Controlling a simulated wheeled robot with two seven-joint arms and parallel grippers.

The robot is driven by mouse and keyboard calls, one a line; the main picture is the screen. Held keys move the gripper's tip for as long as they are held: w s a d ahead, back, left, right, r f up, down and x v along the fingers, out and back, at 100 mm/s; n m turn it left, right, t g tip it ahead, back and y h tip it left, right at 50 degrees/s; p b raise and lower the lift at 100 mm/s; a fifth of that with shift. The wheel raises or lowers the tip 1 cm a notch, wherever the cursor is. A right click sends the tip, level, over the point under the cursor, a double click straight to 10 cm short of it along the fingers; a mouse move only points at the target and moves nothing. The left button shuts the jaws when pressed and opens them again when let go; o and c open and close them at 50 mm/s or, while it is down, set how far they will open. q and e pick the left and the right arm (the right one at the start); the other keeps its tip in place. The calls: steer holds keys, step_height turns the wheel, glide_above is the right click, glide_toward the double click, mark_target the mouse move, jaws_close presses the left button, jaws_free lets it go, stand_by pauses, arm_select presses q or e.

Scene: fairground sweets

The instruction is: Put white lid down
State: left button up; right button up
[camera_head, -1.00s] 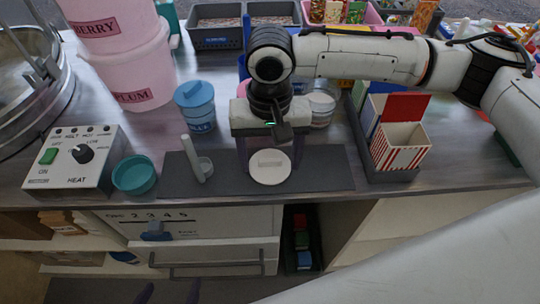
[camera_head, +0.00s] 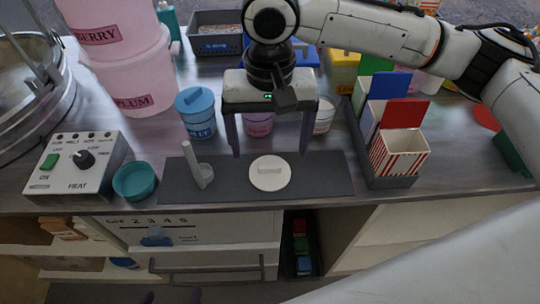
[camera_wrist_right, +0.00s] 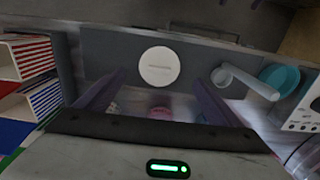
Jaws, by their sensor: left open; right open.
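The white lid (camera_head: 270,173), a round disc with a bar handle on top, lies flat on the dark grey mat (camera_head: 325,178). It also shows in the right wrist view (camera_wrist_right: 158,66), ahead of the fingers. My right gripper (camera_head: 270,152) is open and empty, raised just behind the lid, with its fingers wide apart and not touching it. The fingertips of my left gripper (camera_head: 173,297) just show at the bottom edge of the head view, apart and with nothing seen between them; the rest is out of frame.
A scoop (camera_head: 198,168) sits on the mat left of the lid. A blue-lidded tub (camera_head: 197,115), a pink tub (camera_head: 258,124) and a white tub (camera_head: 324,115) stand behind. A teal bowl (camera_head: 135,181), heat control box (camera_head: 78,163) and striped-box tray (camera_head: 392,182) flank the mat.

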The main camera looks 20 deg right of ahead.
step_height(320, 180, up, 5)
steer(key=shift+r, duration=0.1)
